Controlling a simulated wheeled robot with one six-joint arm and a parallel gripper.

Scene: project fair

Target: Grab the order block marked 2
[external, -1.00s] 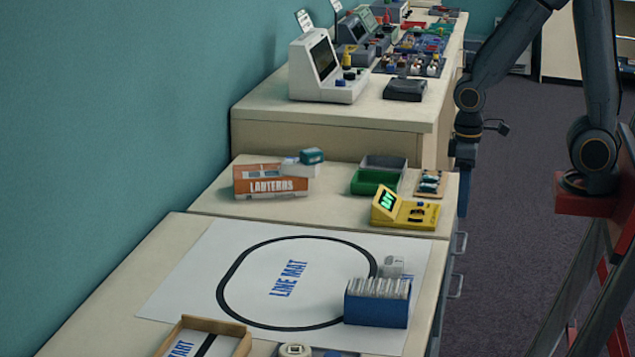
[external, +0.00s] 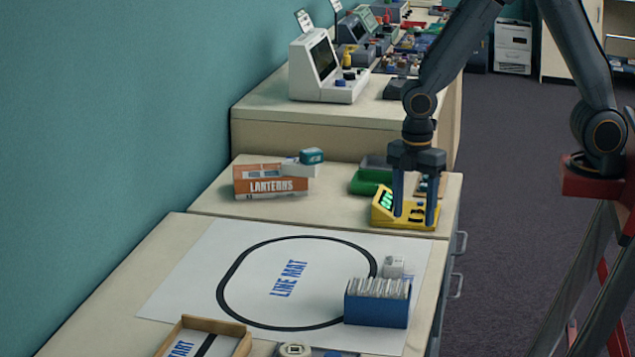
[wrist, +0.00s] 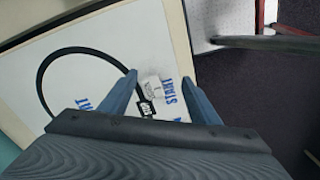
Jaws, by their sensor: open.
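No block with a readable 2 shows. My gripper (external: 414,216) is open and empty, fingers pointing down.
An orange LANTERNS box (external: 270,186) with small boxes on top stands at the back left of the middle table. A green tray (external: 366,182) lies behind my gripper. A wooden-edged START tray (external: 226,335) is at the front.

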